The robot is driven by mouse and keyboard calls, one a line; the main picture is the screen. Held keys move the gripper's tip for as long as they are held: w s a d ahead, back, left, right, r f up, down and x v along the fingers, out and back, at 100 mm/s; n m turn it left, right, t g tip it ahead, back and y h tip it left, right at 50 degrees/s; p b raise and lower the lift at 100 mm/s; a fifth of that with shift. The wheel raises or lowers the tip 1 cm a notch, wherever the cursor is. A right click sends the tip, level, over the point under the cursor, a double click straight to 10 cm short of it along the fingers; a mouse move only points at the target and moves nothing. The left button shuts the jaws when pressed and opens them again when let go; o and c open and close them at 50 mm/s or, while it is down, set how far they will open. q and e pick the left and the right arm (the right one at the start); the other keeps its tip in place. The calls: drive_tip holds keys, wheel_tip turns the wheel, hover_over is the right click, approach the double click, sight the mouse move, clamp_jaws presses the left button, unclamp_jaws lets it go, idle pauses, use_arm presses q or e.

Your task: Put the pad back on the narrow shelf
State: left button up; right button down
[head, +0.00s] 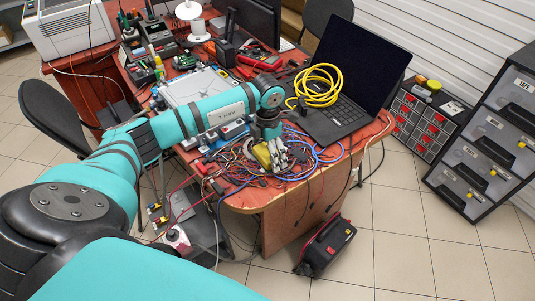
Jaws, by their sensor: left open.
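My left arm reaches in from the left over the red workbench (245,197). My left gripper (272,156) points down at the bench's near end, over a tangle of coloured wires (310,160). It is open. A yellow patch shows at its fingers; I cannot tell whether it is part of the gripper or something behind it. I cannot make out a pad or a narrow shelf in this view. My right gripper is out of the picture.
An open laptop (342,115) with a coiled yellow cable (320,87) stands right of the gripper. A black-and-red box (326,246) sits on the floor. Drawer cabinets (486,150) stand at the right, and a black chair (58,120) at the left. The tiled floor at the lower right is clear.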

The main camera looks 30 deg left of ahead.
use_arm(q)
drive_tip(key=shift+f, duration=0.7)
drive_tip(key=c, duration=1.1)
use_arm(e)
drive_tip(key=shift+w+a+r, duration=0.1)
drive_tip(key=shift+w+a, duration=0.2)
use_arm(q)
drive_tip(key=shift+r, duration=0.15)
